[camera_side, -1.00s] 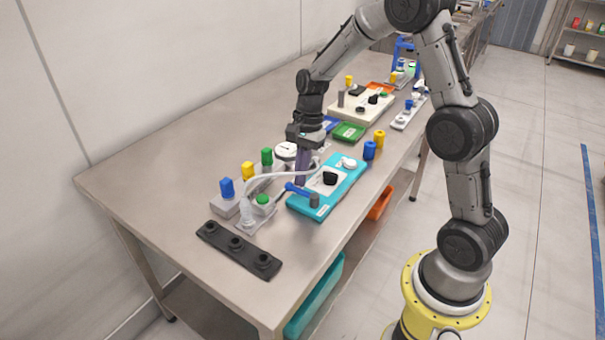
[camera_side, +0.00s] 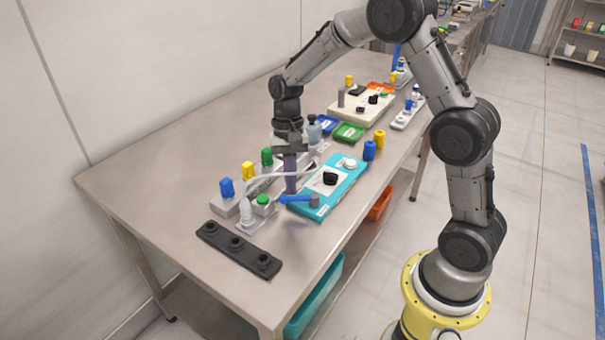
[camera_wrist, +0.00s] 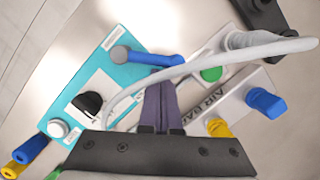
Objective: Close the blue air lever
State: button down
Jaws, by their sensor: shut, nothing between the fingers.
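The blue air lever (camera_side: 297,199) runs from a grey round pivot (camera_side: 314,201) on the near corner of the teal panel (camera_side: 338,199). In the wrist view the lever (camera_wrist: 152,59) extends right from its pivot, past the panel's edge. My gripper (camera_side: 290,189) is shut and empty, pointing down beside the lever's free end. In the wrist view the purple fingers of my gripper (camera_wrist: 160,88) are together just below that end; they look very close, but I cannot tell whether they touch.
A pale hose (camera_wrist: 205,65) arches close to my fingers. The air rail (camera_wrist: 215,105) carries blue (camera_wrist: 265,102), yellow (camera_wrist: 219,127) and green (camera_wrist: 211,74) parts. The table's left side is clear.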

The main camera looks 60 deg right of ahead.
aim_at(280, 199)
jog(key=a+n, duration=0.1)
jog(key=n, duration=0.1)
jog(key=s+n, duration=0.1)
jog(key=n, duration=0.1)
jog(key=a+n+h, duration=0.1)
jog(key=shift+s+a+n+g, duration=0.2)
jog(key=shift+a+n+g, duration=0.1)
jog(key=shift+n, duration=0.1)
jog(key=shift+s+a+n+h, duration=0.3)
jog(key=shift+s+n, duration=0.2)
jog(key=shift+n, duration=0.6)
jog(key=shift+s+a+n+h, duration=0.2)
jog(key=shift+s+a+n, duration=0.2)
jog(key=shift+n, duration=0.7)
jog(key=w, duration=0.2)
jog(key=w+r, duration=0.1)
jog(key=w, duration=0.1)
jog(key=shift+w, duration=0.15)
jog(key=v, duration=0.9)
jog(key=shift+r, duration=0.4)
jog(key=shift+d, duration=0.1)
